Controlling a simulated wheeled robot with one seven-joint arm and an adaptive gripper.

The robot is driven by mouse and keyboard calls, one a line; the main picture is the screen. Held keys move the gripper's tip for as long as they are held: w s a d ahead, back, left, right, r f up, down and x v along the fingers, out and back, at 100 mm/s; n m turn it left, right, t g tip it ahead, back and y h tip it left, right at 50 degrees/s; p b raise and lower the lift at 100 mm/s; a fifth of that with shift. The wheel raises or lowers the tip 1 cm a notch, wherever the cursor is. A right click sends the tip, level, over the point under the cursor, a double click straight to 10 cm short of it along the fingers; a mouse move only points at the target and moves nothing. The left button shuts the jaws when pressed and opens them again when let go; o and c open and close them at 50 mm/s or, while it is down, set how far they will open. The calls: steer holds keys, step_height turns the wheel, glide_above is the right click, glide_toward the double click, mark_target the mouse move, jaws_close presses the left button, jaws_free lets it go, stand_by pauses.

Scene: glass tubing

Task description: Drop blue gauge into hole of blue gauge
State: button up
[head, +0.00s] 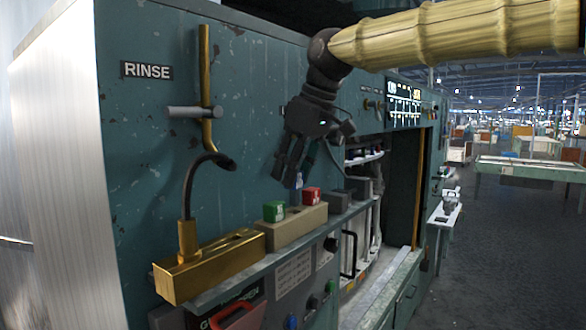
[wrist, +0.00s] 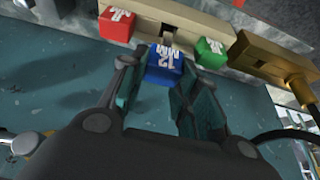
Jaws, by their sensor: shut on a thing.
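My gripper (head: 295,168) points down in front of the teal machine in the head view. It is shut on the blue gauge (head: 297,181), a small blue block with white marks that also shows between the fingers in the wrist view (wrist: 165,65). The tan holder block (head: 290,230) stands on the ledge below. It carries the green gauge (head: 274,211) and the red gauge (head: 311,195). In the wrist view a dark opening (wrist: 168,34) shows in the holder (wrist: 187,18) between red and green. The blue gauge's tip appears near it; the exact height gap cannot be told.
A brass block (head: 210,265) with a curved black hose stands left of the holder. Grey blocks (head: 337,203) stand to its right. The ledge is narrow.

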mark_target(293, 191)
steer(key=shift+f+b, duration=0.95)
steer(key=shift+f, duration=1.4)
stand_by(0.7)
steer(key=o, duration=1.2)
steer(key=shift+r, duration=0.1)
steer(key=v, duration=1.2)
steer(key=shift+d, duration=0.1)
